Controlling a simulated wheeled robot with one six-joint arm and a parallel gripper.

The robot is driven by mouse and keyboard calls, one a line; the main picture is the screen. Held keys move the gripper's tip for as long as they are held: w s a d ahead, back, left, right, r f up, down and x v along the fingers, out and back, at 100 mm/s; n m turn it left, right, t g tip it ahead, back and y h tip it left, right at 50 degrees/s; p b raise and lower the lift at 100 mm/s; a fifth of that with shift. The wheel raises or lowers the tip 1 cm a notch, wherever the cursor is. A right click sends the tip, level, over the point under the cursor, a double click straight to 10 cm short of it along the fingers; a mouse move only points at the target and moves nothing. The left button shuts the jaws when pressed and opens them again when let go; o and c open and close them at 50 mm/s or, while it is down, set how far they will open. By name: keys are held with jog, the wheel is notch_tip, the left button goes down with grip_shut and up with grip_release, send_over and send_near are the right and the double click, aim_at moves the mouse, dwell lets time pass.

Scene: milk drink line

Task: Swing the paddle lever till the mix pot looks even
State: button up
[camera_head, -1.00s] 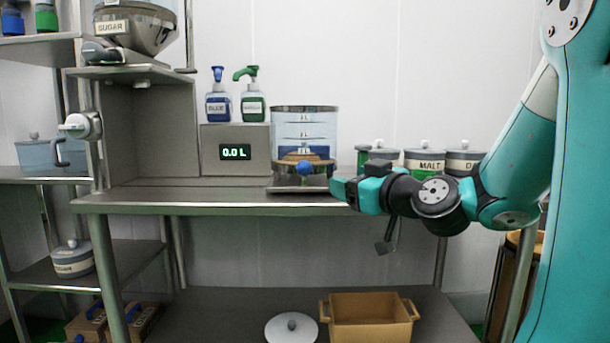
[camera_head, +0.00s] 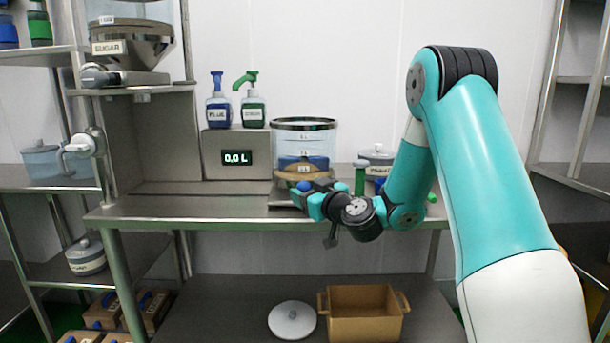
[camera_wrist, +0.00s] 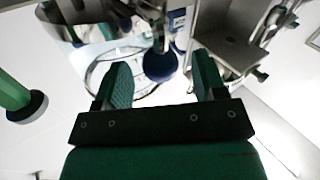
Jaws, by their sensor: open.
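The mix pot (camera_head: 303,137) is a clear, marked vessel on the steel table, with a blue layer and tan-brown areas low in it. How even its contents are I cannot tell. A round blue knob (camera_head: 304,186), which looks like the paddle lever's end, sits low at the pot's front. My gripper (camera_head: 311,200) is open in front of the pot, close to the knob. In the wrist view the dark blue knob (camera_wrist: 160,66) lies between and just beyond the two spread green fingers. The lever's shaft is mostly hidden.
A grey box with a 0.0 L display (camera_head: 237,158) and two pump bottles stand left of the pot. A sugar hopper (camera_head: 130,45) is at the far left. A brown crate (camera_head: 363,315) is below.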

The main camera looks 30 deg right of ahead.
jog(key=shift+w+p, duration=0.3)
jog(key=shift+w, duration=0.8)
grip_shut()
